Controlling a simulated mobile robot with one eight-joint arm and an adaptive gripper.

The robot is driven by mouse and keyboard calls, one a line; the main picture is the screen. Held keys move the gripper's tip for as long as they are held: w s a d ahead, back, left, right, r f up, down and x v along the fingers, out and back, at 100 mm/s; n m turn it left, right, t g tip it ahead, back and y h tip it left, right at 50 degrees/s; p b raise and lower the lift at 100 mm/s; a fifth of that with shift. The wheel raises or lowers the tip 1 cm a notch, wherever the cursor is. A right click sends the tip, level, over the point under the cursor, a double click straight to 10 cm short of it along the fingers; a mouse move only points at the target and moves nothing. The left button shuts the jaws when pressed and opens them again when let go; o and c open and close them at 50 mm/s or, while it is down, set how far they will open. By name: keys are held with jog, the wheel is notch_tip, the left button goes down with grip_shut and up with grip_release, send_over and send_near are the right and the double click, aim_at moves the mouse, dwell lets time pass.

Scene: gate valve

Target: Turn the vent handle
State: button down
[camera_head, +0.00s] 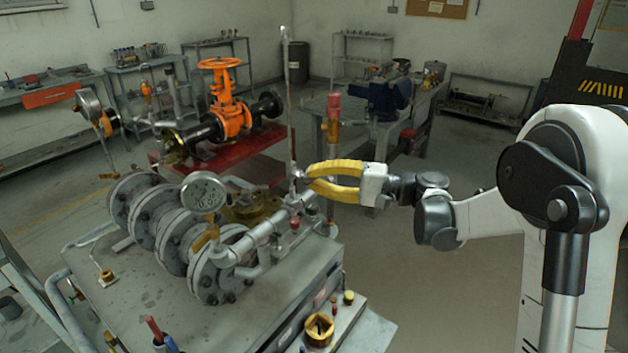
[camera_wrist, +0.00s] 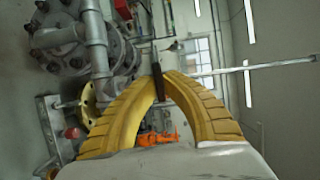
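My gripper (camera_head: 310,177) has two curved yellow fingers. It reaches in from the right to the fitting at the foot of a thin upright vent pipe (camera_head: 287,95). In the wrist view the fingertips (camera_wrist: 160,80) come together on a narrow dark lever, which I take to be the vent handle (camera_wrist: 156,62). The lever stands between the tips and appears to touch both. In the head view the tips cover most of the handle, so its full shape is hidden. The vent pipe runs to the right in the wrist view (camera_wrist: 255,68).
A pressure gauge (camera_head: 204,192) and bolted grey flanges (camera_head: 217,272) stand on the bench left of my gripper. A red-topped valve (camera_head: 333,105) rises just behind it. An orange gate valve (camera_head: 224,95) is farther back. Open floor (camera_head: 445,280) lies to the right.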

dwell(0.4)
jog(key=c, duration=1.5)
grip_release()
jog(key=v, duration=1.2)
jog(key=shift+a, duration=0.1)
